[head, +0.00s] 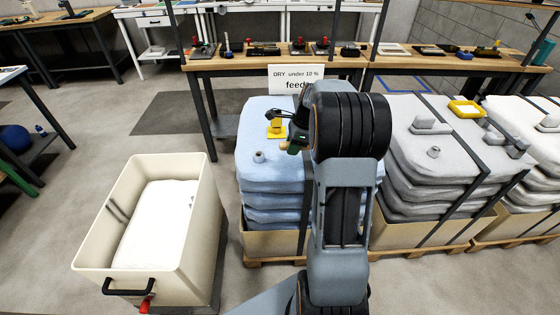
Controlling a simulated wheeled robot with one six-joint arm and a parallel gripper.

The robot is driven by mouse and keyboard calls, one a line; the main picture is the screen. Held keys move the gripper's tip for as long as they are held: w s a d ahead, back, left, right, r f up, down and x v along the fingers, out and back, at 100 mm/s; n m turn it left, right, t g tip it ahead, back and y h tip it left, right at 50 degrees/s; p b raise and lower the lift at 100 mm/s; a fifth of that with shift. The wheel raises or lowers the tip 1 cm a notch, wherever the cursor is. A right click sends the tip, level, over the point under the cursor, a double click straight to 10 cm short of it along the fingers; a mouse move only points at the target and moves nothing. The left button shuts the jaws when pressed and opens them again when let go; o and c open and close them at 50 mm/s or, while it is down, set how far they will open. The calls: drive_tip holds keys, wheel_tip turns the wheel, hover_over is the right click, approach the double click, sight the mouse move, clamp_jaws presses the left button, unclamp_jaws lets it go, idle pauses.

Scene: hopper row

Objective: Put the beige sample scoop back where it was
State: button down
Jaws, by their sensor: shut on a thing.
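My gripper (277,115) is small and partly hidden behind my own wrist. It is above the top blue sack, beside and just over a yellow upright piece (277,128). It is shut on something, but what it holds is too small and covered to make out. I cannot pick out a beige scoop for certain anywhere in the head view. Whether the gripper touches the yellow piece is unclear.
Blue sacks (257,176) with a grey cap (259,157) are stacked on a pallet. A cream bin (90,255) with white contents stands left. Grey sacks (408,155) and a yellow tray (454,106) are right. A workbench (225,65) is behind.

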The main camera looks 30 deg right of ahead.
hover_over(277, 167)
drive_tip(key=d, duration=0.1)
drive_tip(key=f, duration=0.5)
drive_tip(key=shift+s+f, duration=0.2)
drive_tip(key=shift+s, duration=0.1)
drive_tip(key=shift+d+b+x, duration=0.15)
drive_tip(key=shift+x, duration=0.75)
drive_tip(key=shift+d+b+x, duration=0.1)
drive_tip(key=shift+b+x, duration=0.05)
drive_tip(key=shift+x, duration=0.7)
drive_tip(key=shift+f, duration=0.2)
drive_tip(key=c, duration=0.8)
unclamp_jaws()
drive_tip(key=shift+c, duration=0.2)
